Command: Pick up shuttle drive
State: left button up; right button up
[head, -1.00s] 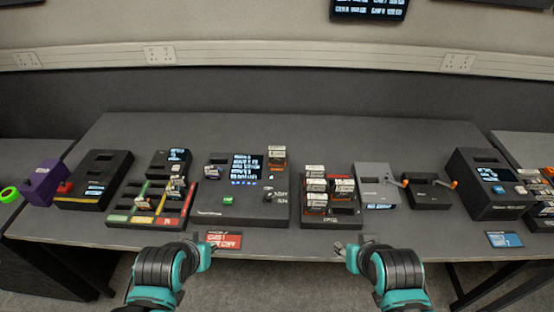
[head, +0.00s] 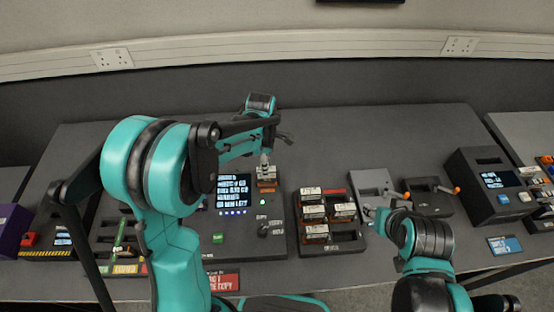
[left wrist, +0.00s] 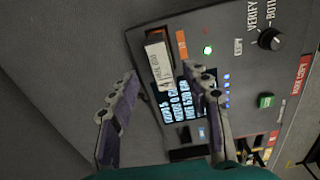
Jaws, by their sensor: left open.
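A drive with a white label (left wrist: 158,58) stands in the upper part of the dark copy station (left wrist: 212,45); in the head view the drive (head: 266,172) is at the station's far right. An orange-labelled piece (left wrist: 182,44) sits next to it. I cannot tell from the labels which drive is the shuttle drive. My left gripper (left wrist: 160,72) is open and empty, its fingers on either side of the white-labelled drive's line and nearer the camera.
A rack of several white-labelled drives (head: 328,241) stands right of the station. Grey (head: 374,188) and black (head: 430,204) devices with orange-tipped levers are beyond it, then a dark box with a screen (head: 478,195). My left arm hides much of the left side.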

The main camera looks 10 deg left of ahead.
aim_at(267, 179)
pick_arm(q)
jog(key=shift+w+d+f, duration=0.15)
jog(key=shift+w+f, duration=0.1)
jog(key=shift+w, duration=0.1)
jog(key=shift+d+f+n, duration=0.1)
jog(key=shift+f+n, duration=0.2)
jog(key=shift+f, duration=0.05)
jog(key=f, duration=0.2)
jog(key=f+b, duration=0.1)
jog(key=f, duration=0.1)
jog(key=f+b, duration=0.1)
jog(key=f, duration=0.2)
jog(key=shift+s, duration=0.4)
grip_shut()
